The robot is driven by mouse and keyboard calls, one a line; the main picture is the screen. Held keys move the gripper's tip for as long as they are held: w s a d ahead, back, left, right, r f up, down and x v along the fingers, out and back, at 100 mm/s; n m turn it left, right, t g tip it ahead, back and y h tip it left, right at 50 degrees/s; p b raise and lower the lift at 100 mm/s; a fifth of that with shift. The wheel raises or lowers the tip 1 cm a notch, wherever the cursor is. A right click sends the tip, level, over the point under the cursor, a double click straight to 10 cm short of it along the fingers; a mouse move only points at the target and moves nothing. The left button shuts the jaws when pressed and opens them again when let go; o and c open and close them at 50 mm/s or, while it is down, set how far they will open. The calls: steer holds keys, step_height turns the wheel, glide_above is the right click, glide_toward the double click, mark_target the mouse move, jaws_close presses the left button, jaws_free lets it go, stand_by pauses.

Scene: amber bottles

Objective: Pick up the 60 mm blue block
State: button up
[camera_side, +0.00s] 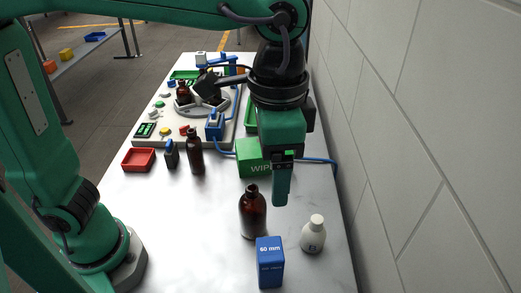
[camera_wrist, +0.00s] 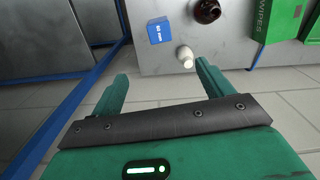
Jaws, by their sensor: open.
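The blue block (camera_side: 270,263), marked 60 mm, stands upright at the near end of the white table. It also shows in the wrist view (camera_wrist: 160,30), near the top, ahead of my fingers and apart from them. My gripper (camera_side: 282,190) hangs above the table, farther back than the block in the side view. In the wrist view my gripper (camera_wrist: 160,85) has its two green fingers spread wide with nothing between them. In the side view one finger hides the other.
A brown bottle (camera_side: 252,212) stands behind the block, and a white bottle (camera_side: 313,234) stands to its right. A green WIPES box (camera_side: 252,158) is farther back. A second brown bottle (camera_side: 195,152) and a red tray (camera_side: 138,160) are at left. A tiled wall (camera_side: 420,130) bounds the right side.

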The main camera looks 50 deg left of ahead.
glide_toward(270, 249)
step_height(270, 249, down, 15)
steer(key=shift+r, duration=0.2)
stand_by(1.1)
stand_by(0.4)
steer(key=c, duration=1.2)
steer(key=shift+r, duration=0.2)
steer(key=shift+r, duration=0.9)
step_height(270, 249, up, 2)
steer(key=shift+r, duration=0.15)
steer(key=s+d+r, duration=0.1)
steer(key=s+r, duration=0.1)
steer(key=s, duration=0.1)
steer(key=s+d+r, duration=0.1)
steer(key=s+r, duration=0.1)
steer(key=s, duration=0.2)
steer(key=s+r, duration=0.2)
steer(key=s, duration=0.2)
steer(key=shift+s+d+r, duration=0.15)
steer(key=shift+d+r, duration=0.15)
steer(key=shift+d, duration=0.1)
